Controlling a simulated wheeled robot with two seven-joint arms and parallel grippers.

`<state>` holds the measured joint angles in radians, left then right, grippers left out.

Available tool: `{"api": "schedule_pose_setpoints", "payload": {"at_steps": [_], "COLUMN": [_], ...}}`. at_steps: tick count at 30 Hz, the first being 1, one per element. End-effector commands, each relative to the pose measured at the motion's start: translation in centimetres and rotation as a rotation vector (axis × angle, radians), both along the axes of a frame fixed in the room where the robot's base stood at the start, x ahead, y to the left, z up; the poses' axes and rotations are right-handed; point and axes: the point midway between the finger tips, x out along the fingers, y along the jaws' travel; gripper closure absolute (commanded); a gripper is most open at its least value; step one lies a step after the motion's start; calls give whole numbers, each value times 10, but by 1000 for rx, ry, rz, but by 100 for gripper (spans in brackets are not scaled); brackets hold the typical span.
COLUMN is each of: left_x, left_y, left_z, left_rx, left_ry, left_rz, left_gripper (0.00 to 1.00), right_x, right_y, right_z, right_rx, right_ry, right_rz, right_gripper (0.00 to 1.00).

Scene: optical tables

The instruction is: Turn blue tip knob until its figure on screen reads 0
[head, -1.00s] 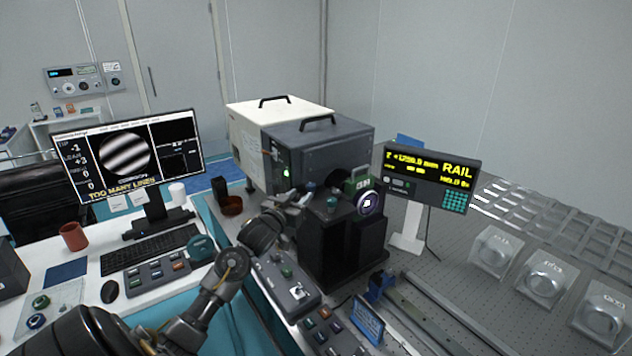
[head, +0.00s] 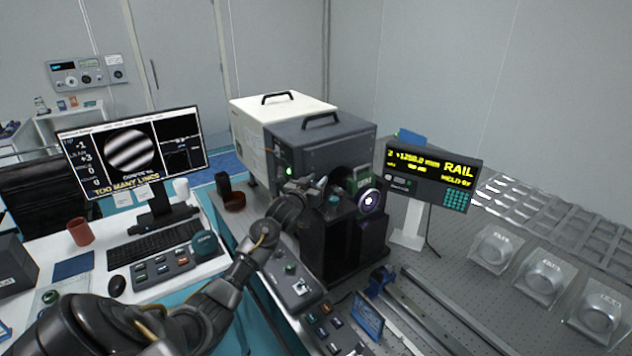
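The monitor (head: 133,152) at the left shows a round patch of slanted dark and light stripes. Its top figure, which appears to be TIP, reads -1, and the one below reads +3; two lower figures read 0. "TOO MANY LINES" stands at the bottom. A small blue-green knob (head: 334,200) stands on the black optics block (head: 325,240); I cannot tell for sure that it is the tip knob. My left gripper (head: 310,184) is at the upper left of the block, close beside the knobs. Its fingers are too small and overlapped to read. My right gripper is out of view.
A grey housing (head: 325,148) with a handle stands behind the block. A rail display (head: 432,176) stands to its right. Clear-covered mounts (head: 541,277) stand at the right on the perforated table.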

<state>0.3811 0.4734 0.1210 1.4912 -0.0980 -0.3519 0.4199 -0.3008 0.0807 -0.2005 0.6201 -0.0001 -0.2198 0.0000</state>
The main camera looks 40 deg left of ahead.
Motion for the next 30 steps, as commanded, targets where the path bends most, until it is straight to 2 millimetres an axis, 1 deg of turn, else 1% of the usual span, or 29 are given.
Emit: {"api": "schedule_pose_setpoints", "payload": {"at_steps": [1,3,6,11,17,23,30], "left_x": [0,0,0,0,0,0,0], "left_y": [0,0,0,1,0,-1,-4], "left_z": [0,0,0,0,0,-1,-3], "left_rx": [0,0,0,1,3,4,1], "left_ry": [0,0,0,0,1,2,-1], "left_rz": [0,0,0,-9,-80,-219,-409], "left_gripper": [76,85,96,96,96,96,96], "right_x": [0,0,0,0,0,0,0], "right_y": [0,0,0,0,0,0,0], "right_z": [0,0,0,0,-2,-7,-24], "right_rx": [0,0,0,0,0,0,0], "right_ry": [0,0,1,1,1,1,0], "right_rz": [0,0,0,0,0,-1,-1], "right_gripper": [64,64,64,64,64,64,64]}}
